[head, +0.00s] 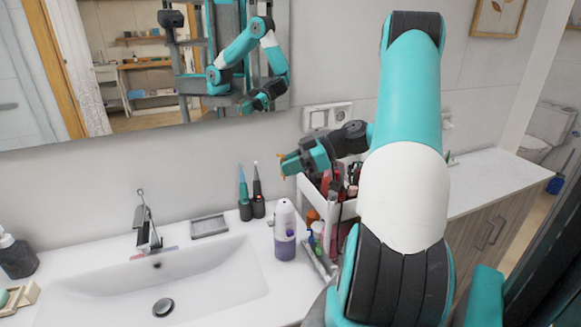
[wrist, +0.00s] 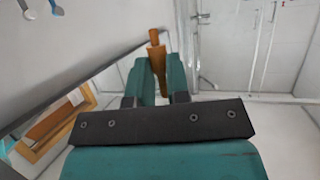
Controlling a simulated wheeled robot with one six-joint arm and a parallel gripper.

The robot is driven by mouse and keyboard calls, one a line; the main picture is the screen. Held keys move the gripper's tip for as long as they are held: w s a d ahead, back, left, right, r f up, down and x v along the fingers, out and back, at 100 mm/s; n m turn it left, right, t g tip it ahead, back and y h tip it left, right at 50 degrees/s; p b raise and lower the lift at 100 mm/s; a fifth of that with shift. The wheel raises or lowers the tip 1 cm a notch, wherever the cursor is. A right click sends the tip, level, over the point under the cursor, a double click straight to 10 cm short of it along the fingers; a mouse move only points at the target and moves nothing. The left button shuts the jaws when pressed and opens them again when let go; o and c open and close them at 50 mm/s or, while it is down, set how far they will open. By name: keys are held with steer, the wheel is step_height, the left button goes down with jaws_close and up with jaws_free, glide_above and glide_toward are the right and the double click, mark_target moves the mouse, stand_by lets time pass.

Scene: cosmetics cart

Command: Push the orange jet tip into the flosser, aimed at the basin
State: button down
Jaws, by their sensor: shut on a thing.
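My gripper (head: 287,165) points left, above the right side of the washbasin counter. It is shut on the orange jet tip (wrist: 156,62), which sticks out beyond the two teal fingers in the wrist view. In the head view only small orange bits show at the fingertips. A white and purple upright device (head: 284,232), which looks like the flosser, stands on the counter below my gripper, clear of it. Its top opening cannot be made out. The white basin (head: 205,283) lies to its left.
A white cart (head: 310,192) crowded with cosmetics stands right of the flosser, under my arm. Two toothbrush-like items in dark holders (head: 246,210) stand behind it. A tap (head: 147,225) and grey soap dish (head: 209,226) sit at the basin's back. A mirror (head: 130,75) hangs above.

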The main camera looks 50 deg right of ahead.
steer(key=shift+f+b, duration=2.75)
steer(key=shift+f, duration=0.2)
steer(key=shift+b, duration=0.75)
steer(key=shift+f+b, duration=1.25)
steer(key=c, duration=1)
jaws_free()
steer(key=shift+r, duration=0.1)
steer(key=p+v, duration=1.4)
steer(key=v, duration=0.3)
steer(key=shift+s, duration=0.25)
